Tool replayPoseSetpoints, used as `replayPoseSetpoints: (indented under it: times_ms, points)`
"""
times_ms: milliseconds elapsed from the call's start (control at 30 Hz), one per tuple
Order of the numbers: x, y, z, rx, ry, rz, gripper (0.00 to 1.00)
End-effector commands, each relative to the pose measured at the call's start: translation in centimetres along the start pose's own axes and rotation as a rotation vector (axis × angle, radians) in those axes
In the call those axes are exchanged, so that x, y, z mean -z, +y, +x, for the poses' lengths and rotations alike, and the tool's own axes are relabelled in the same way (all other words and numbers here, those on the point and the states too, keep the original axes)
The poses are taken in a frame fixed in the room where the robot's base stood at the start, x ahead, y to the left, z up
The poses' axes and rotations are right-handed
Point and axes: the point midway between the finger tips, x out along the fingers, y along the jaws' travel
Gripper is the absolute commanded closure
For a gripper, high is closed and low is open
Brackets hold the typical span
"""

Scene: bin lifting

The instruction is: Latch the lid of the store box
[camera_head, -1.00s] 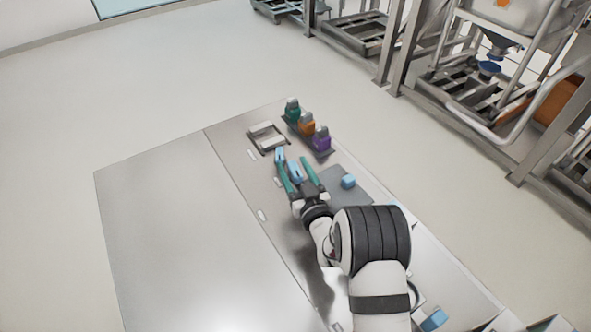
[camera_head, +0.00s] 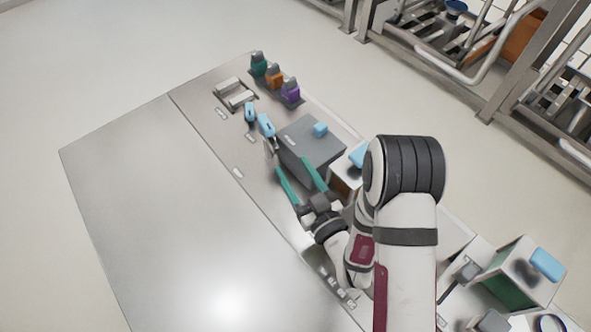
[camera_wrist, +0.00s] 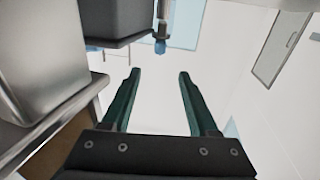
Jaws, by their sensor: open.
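My gripper (camera_head: 291,164) is open and empty in the head view, with two green fingers spread apart. In the wrist view the open gripper (camera_wrist: 159,74) has only pale background between its fingers. A grey box (camera_head: 308,150) with a small light-blue block (camera_head: 320,129) on top lies just beyond the fingertips. Two blue-handled pieces, one (camera_head: 250,113) and another (camera_head: 266,126), stand to its left. A white box (camera_head: 343,182) with a blue top part (camera_head: 358,155) is partly hidden behind my arm. I cannot tell which box is the store box, nor see a latch clearly.
Green (camera_head: 258,65), orange (camera_head: 275,78) and purple (camera_head: 291,92) items stand in a row at the far end. A light tray (camera_head: 235,93) is beside them. The metal table (camera_head: 170,210) is bare on the left.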

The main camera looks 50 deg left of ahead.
Motion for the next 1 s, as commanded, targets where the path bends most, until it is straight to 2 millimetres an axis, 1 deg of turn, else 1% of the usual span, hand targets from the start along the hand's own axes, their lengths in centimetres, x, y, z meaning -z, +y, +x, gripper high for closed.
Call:
replayPoseSetpoints:
  times_ms: [200,267,367,400,467,600,667,767,833,933,1000]
  points:
    - [0.0,0.0,0.0,0.0,-0.001,0.0,0.4]
    - [0.4,0.1,0.3,-0.002,-0.007,0.005,0.4]
    - [2.1,0.4,1.4,-0.003,-0.054,0.03,0.4]
    - [3.0,0.5,1.8,-0.002,-0.088,0.04,0.4]
    - [4.2,0.5,2.2,0.002,-0.148,0.047,0.4]
    - [6.2,0.0,2.1,0.009,-0.293,0.025,0.4]
    - [6.6,-0.1,1.7,0.007,-0.342,0.01,0.4]
    - [6.7,0.0,1.5,0.003,-0.388,-0.003,0.4]
    - [6.3,0.0,2.3,0.003,-0.396,-0.004,0.4]
    - [5.2,-0.1,4.5,0.004,-0.396,-0.002,0.4]
    - [4.3,-0.1,6.5,0.004,-0.396,-0.001,0.4]
